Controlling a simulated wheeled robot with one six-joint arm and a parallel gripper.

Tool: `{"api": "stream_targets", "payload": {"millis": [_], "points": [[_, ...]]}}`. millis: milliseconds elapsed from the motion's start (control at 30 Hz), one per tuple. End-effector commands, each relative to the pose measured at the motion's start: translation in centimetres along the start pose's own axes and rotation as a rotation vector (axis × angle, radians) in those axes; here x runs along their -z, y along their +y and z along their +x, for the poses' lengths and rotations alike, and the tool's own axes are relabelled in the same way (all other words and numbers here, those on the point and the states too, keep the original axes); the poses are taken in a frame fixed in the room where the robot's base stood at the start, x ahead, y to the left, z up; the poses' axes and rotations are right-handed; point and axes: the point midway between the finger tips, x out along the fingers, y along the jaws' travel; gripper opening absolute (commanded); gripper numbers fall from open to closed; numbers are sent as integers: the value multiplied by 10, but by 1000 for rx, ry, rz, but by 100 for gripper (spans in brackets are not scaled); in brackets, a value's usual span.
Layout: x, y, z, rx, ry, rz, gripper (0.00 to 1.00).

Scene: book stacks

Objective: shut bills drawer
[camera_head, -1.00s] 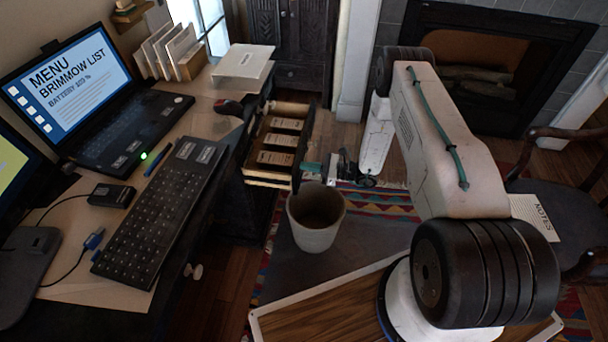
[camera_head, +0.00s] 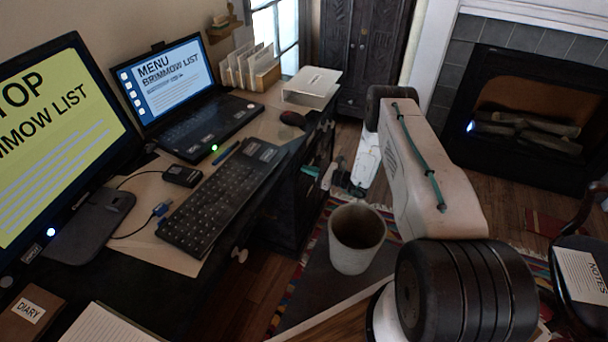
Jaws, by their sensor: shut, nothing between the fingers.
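The bills drawer is in the dark desk's far end unit (camera_head: 312,155). Its open tray and compartments do not show now, and its front looks in or close to the desk face. The view is too steep and dark to tell whether it is fully flush. My gripper (camera_head: 318,173) is small in the view, at the end of my arm, low beside the drawer fronts. It is shut and holds nothing. I cannot tell whether its tips touch the drawer front.
A whitish bin (camera_head: 356,240) stands on the rug just below my gripper. The desk top holds a keyboard (camera_head: 222,195), a laptop (camera_head: 205,130) and a white box (camera_head: 312,86). A chair (camera_head: 585,270) stands at the right. A fireplace (camera_head: 525,120) is behind.

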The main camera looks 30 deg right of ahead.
Motion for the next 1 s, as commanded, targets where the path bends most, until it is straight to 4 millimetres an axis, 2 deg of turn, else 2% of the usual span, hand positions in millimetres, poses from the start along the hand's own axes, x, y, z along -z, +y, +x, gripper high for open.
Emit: {"api": "stream_targets", "payload": {"millis": [433, 633, 867, 1000], "points": [[-2, -1, 8, -3, 1, -7, 0], [-2, -2, 3, -2, 1, -8, 0], [-1, -4, -31, -2, 0, -1, 0], [-1, -5, -68, 1, -1, 1, 0]]}}
